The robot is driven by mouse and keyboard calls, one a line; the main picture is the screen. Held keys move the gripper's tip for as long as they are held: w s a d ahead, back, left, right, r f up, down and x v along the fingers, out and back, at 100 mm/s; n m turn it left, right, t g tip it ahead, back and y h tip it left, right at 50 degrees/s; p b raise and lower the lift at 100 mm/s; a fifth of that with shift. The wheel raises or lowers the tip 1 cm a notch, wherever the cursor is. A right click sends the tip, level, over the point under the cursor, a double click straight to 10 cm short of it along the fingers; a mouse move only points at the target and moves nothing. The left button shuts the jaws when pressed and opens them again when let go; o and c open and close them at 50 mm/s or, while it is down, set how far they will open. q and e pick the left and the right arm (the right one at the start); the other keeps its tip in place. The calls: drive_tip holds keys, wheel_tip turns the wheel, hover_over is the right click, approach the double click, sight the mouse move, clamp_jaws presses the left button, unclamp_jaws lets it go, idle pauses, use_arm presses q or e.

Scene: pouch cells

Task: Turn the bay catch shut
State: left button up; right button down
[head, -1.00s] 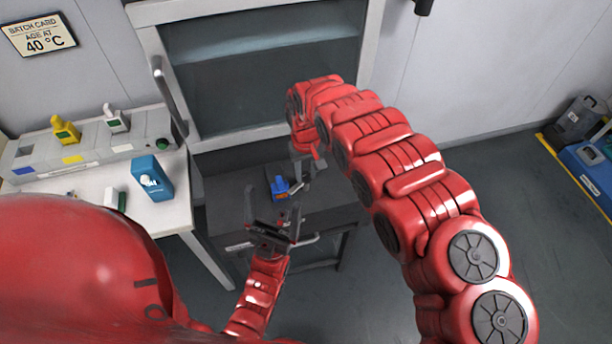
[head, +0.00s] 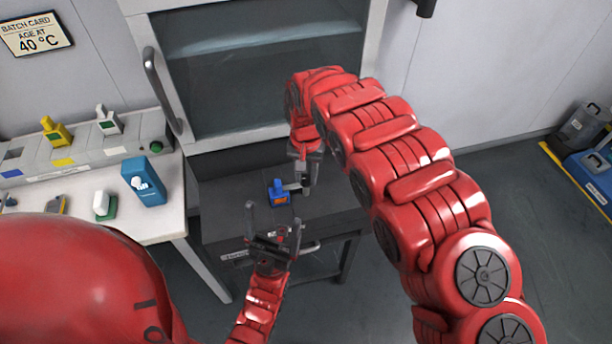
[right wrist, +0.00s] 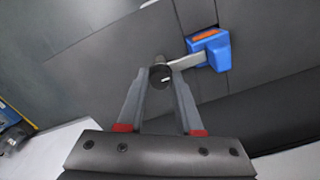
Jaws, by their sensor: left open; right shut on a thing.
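A blue block with an orange label (head: 278,192) sits on the dark table; a short pale metal lever (head: 292,187) sticks out of its side. It looks like the bay catch. The right wrist view shows the blue block (right wrist: 208,50), the lever (right wrist: 187,61) and a dark round knob (right wrist: 160,75) at the lever's end. My right gripper (head: 304,182) is shut on the knob, its fingers on either side of it. My left gripper (head: 273,217) is open and empty, fingers up, in front of the blue block.
The dark table (head: 225,205) has free room around the block. A glass-fronted cabinet (head: 265,75) with a grey handle (head: 165,92) stands behind.

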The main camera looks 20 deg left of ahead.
sight(307, 177)
drive_tip(key=c, duration=0.6)
unclamp_jaws()
wheel_tip(307, 177, up, 7)
drive_tip(key=p, duration=0.4)
drive_tip(key=shift+w+d+r+p, duration=0.1)
drive_tip(key=shift+p, duration=0.3)
wheel_tip(307, 177, up, 10)
drive_tip(key=shift+r+b, duration=0.15)
drive_tip(key=shift+b, duration=0.6)
